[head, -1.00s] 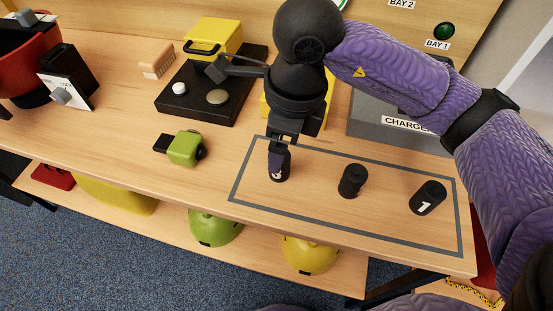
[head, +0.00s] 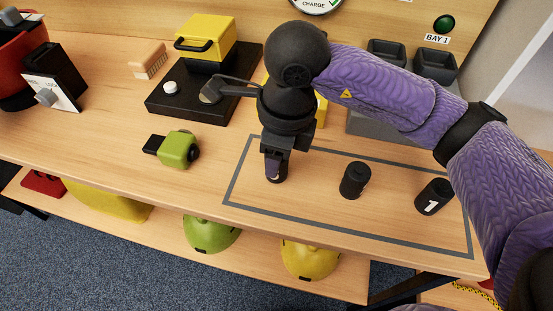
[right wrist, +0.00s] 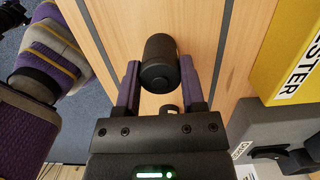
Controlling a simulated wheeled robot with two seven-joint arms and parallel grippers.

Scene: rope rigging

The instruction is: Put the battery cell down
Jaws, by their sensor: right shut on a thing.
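My right gripper (head: 275,153) points down at the left end of the grey outlined area (head: 229,190) on the bench. It is shut on a black battery cell (head: 277,175), which is upright at the bench top inside the outline. In the right wrist view the cell (right wrist: 160,62) sits between the two purple-padded fingers. I cannot tell whether its base touches the wood. A second black cell (head: 355,180) stands in the middle of the outline. A third cell, marked 1 (head: 433,197), stands at its right end. My left gripper is not in view.
A green and black device (head: 179,149) lies left of the outline. Behind are a black base plate (head: 190,105), a yellow box (head: 208,38) and a brush (head: 149,62). The grey charger with empty-looking bays (head: 436,65) is at back right. Bare wood lies between the cells.

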